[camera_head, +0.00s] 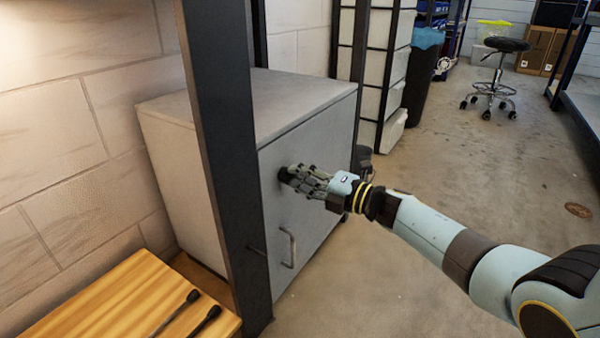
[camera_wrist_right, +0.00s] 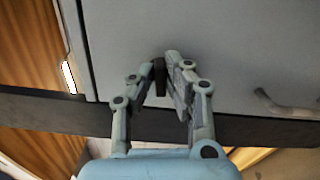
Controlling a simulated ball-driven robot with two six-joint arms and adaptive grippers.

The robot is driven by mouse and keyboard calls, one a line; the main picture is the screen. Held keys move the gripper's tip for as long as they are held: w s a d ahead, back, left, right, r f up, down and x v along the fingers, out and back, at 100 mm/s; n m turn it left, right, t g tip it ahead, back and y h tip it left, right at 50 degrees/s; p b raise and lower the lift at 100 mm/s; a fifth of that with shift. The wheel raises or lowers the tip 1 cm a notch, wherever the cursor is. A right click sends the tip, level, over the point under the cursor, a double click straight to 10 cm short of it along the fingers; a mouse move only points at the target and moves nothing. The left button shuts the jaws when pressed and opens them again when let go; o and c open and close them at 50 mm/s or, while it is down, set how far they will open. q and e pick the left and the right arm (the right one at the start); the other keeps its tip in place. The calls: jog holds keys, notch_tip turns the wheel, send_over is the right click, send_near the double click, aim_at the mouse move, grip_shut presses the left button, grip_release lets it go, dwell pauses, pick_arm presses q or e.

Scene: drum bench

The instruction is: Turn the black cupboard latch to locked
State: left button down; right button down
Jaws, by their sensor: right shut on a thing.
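The grey cupboard (camera_head: 325,130) stands against the wall with its door facing right. The black latch (camera_head: 285,174) is on the upper part of the door, partly hidden by my right gripper (camera_head: 293,178). In the right wrist view the latch (camera_wrist_right: 159,76) shows as a dark bar between the fingertips of my right gripper (camera_wrist_right: 160,82). The gripper is shut on it, with the fingers close to the door. I cannot tell exactly how far the latch is turned. My left gripper is not in view.
A dark upright post (camera_head: 222,150) stands in front of the cupboard. A metal door handle (camera_head: 289,247) is below the latch. A wooden bench top (camera_head: 95,300) with two dark-tipped sticks (camera_head: 185,305) is at the lower left.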

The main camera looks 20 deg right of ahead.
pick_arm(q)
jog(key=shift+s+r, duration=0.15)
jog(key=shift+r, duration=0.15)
pick_arm(e)
jog(key=shift+m, duration=0.4)
jog(key=c, duration=1.4)
grip_release()
jog(key=shift+o, duration=0.2)
jog(key=shift+f, duration=0.1)
jog(key=v, duration=1.2)
